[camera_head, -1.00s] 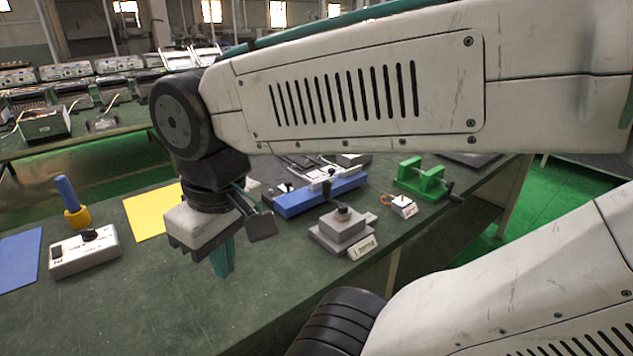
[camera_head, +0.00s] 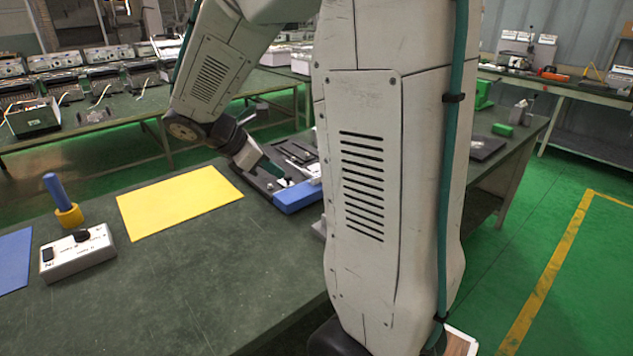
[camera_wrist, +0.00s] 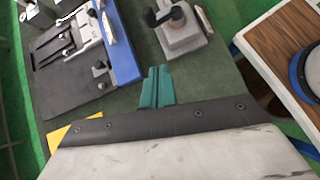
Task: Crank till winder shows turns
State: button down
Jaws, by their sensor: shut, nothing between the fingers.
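No thing in the present views can be made out for certain as the winder. In the head view my gripper (camera_head: 278,170) is over or close to a blue-edged dark fixture (camera_head: 297,197). That fixture also lies left of the fingers in the wrist view (camera_wrist: 122,50). No turns reading can be seen.
A yellow sheet (camera_head: 180,207), a grey switch box (camera_head: 78,255), a blue rod in a yellow holder (camera_head: 65,200) and a blue sheet (camera_head: 14,260) lie on the left. The front of the green table (camera_head: 190,300) is clear.

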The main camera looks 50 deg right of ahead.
jog(key=s+d+f, duration=0.3)
jog(key=d+f, duration=0.4)
jog(key=d, duration=0.4)
jog(key=shift+s+f+n, duration=0.25)
jog(key=shift+n, duration=0.05)
jog(key=shift+w+d+m+g, duration=0.1)
jog(key=shift+d+m+g, duration=0.2)
jog(key=shift+m, duration=0.1)
dwell(0.6)
jog(key=s+d+m+g+y, duration=0.1)
jog(key=d+m+g+y, duration=0.4)
jog(key=m, duration=0.6)
jog(key=shift+s+d+y, duration=0.4)
jog(key=shift+d+y, duration=0.6)
jog(key=shift+d, duration=0.25)
jog(key=shift+m, duration=0.3)
